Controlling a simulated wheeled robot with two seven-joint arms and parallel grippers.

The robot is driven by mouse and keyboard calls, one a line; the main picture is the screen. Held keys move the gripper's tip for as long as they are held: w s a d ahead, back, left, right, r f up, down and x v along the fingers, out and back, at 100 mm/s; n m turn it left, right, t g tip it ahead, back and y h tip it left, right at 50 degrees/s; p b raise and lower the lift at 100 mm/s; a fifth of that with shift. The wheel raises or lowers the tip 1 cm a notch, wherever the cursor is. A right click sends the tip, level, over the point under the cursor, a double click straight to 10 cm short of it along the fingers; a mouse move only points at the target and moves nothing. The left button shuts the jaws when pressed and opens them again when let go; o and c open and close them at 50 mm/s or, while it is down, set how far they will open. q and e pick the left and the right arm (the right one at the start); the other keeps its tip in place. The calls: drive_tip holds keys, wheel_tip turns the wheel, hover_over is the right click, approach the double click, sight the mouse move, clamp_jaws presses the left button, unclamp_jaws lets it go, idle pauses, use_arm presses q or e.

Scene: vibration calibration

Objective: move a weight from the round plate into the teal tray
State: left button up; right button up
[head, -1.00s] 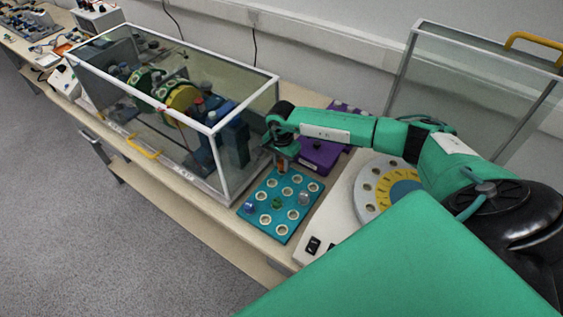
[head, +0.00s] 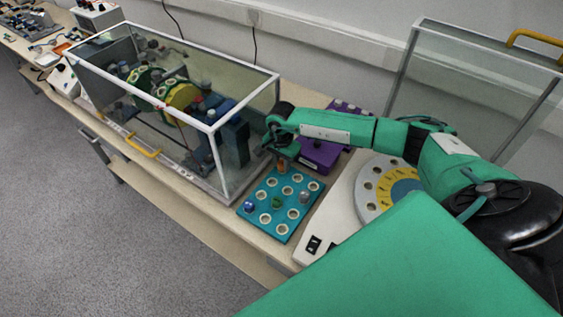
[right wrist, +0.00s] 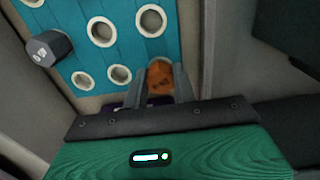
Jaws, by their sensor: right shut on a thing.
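The teal tray (head: 284,240) lies on the bench and has rows of pale-rimmed round holes. A blue weight (head: 249,207), a green weight (head: 277,203) and a grey weight (head: 304,197) stand on it. My right gripper (head: 283,162) is over the tray's far end, shut on an orange weight (head: 282,169). In the right wrist view the orange weight (right wrist: 160,76) is between the fingers, over the teal tray (right wrist: 75,20); I cannot tell if it is seated in a hole. The round plate (head: 366,194) is right of the tray, partly hidden by my arm. My left gripper is out of view.
A glass case (head: 170,100) with a machine inside stands close left of the tray. A purple box (head: 320,155) is behind it. A white base with switches (head: 313,244) is under the round plate. A clear open guard (head: 465,80) rises behind.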

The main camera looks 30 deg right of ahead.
drive_tip(key=shift+f+b, duration=0.45)
drive_tip(key=shift+f, duration=0.05)
drive_tip(key=o, duration=1)
wheel_tip(320, 180, up, 14)
drive_tip(key=b, duration=0.3)
drive_tip(key=shift+f+b, duration=0.1)
drive_tip(key=shift+b, duration=0.2)
